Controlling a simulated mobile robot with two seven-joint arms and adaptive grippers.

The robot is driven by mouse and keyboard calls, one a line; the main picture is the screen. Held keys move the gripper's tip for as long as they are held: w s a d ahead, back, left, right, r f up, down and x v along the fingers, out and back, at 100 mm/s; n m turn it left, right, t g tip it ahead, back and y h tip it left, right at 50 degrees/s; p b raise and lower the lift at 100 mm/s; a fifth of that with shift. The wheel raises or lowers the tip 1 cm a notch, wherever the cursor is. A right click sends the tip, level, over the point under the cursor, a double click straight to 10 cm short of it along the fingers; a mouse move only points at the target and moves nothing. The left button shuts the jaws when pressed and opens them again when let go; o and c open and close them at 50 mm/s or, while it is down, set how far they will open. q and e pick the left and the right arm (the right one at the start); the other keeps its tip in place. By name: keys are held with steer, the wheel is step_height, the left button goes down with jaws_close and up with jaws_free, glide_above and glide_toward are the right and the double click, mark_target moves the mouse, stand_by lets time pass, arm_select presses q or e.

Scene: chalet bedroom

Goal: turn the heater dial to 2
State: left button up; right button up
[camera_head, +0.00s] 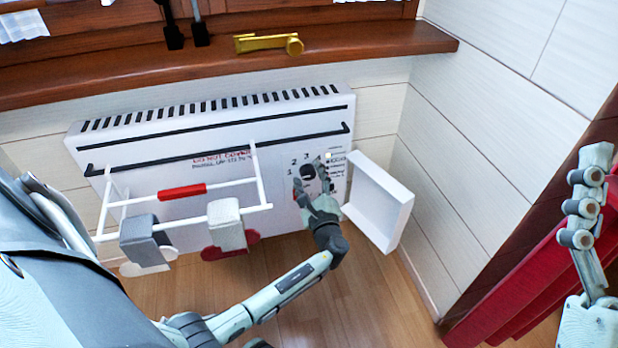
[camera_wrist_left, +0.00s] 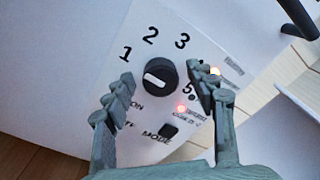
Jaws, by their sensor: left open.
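The heater (camera_head: 150,150) is a white panel below the window sill. Its black round dial (camera_head: 307,171) sits on the control area at its right end. In the left wrist view the dial (camera_wrist_left: 160,77) has a white mark on its left part, slanting toward the left side below the 1. The numbers 1, 2, 3 and 5 show around it; the right finger covers the place between 3 and 5. My left gripper (camera_head: 313,182) is open, its fingers on either side of the dial, with visible gaps. My right gripper (camera_head: 588,210) shows edge-on at the right; its opening is unclear.
A white open cover (camera_head: 380,203) juts out right of the controls, close to my left gripper. A white drying rack (camera_head: 262,185) with hanging items and a red bar (camera_head: 182,191) stands off the heater's front. A yellow object (camera_head: 268,43) lies on the sill (camera_head: 390,40). Red fabric (camera_head: 535,285) hangs at right.

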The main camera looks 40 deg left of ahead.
arm_select(q)
steer(key=shift+c, duration=0.6)
steer(key=c, duration=1)
steer(key=shift+c, duration=0.2)
